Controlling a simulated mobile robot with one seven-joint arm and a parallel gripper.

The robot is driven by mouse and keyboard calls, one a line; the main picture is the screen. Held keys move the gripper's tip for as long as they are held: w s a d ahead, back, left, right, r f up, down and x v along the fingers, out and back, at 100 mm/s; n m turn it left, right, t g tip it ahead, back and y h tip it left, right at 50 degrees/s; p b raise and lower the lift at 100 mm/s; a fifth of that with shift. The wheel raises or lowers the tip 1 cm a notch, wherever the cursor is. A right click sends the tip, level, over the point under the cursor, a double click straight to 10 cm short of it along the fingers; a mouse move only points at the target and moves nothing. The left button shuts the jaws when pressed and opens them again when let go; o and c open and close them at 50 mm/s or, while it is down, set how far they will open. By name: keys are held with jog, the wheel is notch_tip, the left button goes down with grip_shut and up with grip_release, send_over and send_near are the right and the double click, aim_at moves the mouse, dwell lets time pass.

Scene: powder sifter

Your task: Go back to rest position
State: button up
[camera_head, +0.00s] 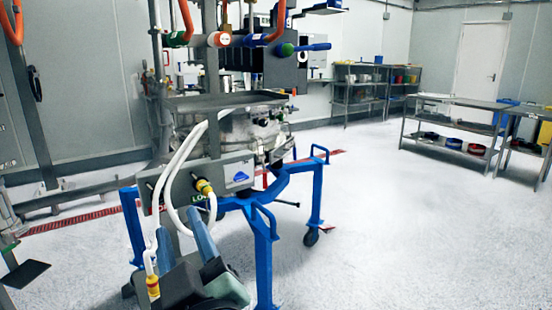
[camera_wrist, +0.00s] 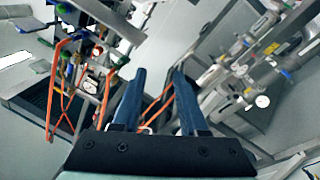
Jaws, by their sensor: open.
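My gripper (camera_head: 178,222) is low in the head view, in front of the powder sifter. Its two blue-grey fingers are spread apart and point up in the picture, with nothing seen between them. In the wrist view my gripper (camera_wrist: 159,76) also shows its fingers apart and empty. The sifter (camera_head: 235,130) is a metal machine on a blue wheeled frame (camera_head: 264,240). A grey control box (camera_head: 240,170) and white hoses with yellow fittings (camera_head: 204,187) sit on its near side, close to my gripper. Whether the fingers touch the hose cannot be told.
Orange cables (camera_wrist: 165,99) and metal pipes show beyond the fingers in the wrist view. A metal table (camera_head: 455,101) stands at the right, and shelves (camera_head: 358,82) stand at the back. The pale floor (camera_head: 400,240) to the right is clear.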

jog(key=s+d+r+m+t+h+p, duration=0.3)
jog(key=r+p, duration=0.4)
jog(key=r, duration=0.8)
jog(key=s+d+r+m+t+h+p, duration=0.3)
jog(key=r+p, duration=0.5)
jog(key=r, duration=0.8)
jog(key=s+d+r+m+t+h+p, duration=0.2)
jog(key=r+p, duration=0.5)
jog(key=r, duration=0.9)
jog(key=s+d+m+t, duration=0.1)
jog(key=d+m+t, duration=0.1)
jog(key=d+m, duration=0.1)
jog(key=shift+s+d+h, duration=0.2)
jog(key=shift+d+h, duration=0.05)
jog(key=shift+h, duration=0.15)
